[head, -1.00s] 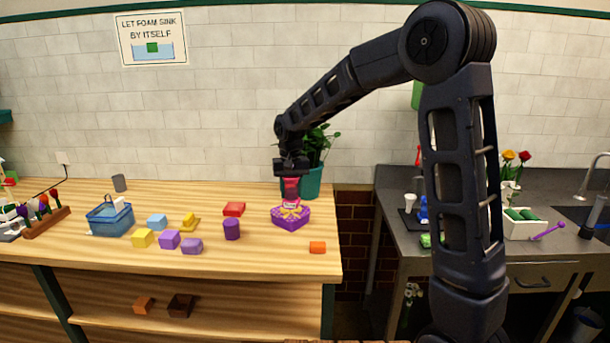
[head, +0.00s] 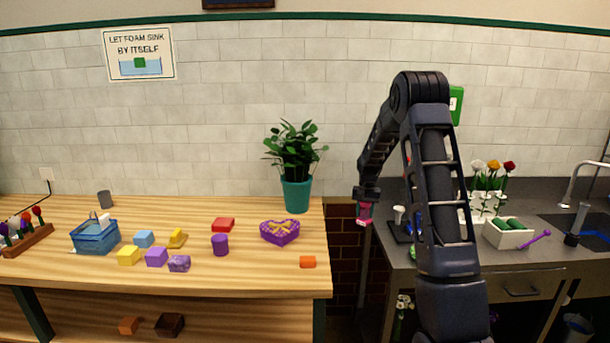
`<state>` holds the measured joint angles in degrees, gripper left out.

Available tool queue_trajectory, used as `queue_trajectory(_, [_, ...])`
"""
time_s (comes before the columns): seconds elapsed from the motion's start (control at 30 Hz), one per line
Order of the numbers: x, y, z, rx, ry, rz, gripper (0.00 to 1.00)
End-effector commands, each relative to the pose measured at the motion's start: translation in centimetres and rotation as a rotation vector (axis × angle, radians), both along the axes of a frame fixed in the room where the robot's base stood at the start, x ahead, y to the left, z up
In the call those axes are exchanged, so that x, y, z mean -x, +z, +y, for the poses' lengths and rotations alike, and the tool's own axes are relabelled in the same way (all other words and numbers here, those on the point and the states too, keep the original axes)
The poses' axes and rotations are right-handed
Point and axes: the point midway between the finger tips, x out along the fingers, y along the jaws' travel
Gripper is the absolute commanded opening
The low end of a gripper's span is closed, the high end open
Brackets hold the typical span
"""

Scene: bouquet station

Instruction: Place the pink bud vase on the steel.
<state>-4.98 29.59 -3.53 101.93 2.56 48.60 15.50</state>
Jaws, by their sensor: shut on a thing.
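The pink bud vase (head: 363,213) hangs from my gripper (head: 366,197), which is shut on it. My gripper points down, and the vase is in the air near the gap between the wooden bench and the grey counter. The vase is small in the head view, and its upper part is hidden by the gripper. The steel is the dark grey counter (head: 385,247) on the right, with a sink (head: 585,228) at its far right. My arm hides part of this counter.
On the counter stand a white planter of green foam (head: 508,233), flowers (head: 490,175) and a green item (head: 413,252).

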Motion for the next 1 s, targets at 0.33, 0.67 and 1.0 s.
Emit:
queue_trajectory(0.33, [-0.6,-0.9,-2.5,0.003,-0.029,-0.002,0.07])
queue_trajectory(0.67, [2.0,2.8,6.8,-0.005,0.083,-0.004,0.07])
queue_trajectory(1.0, [8.6,8.0,19.2,-0.011,0.250,-0.001,0.07])
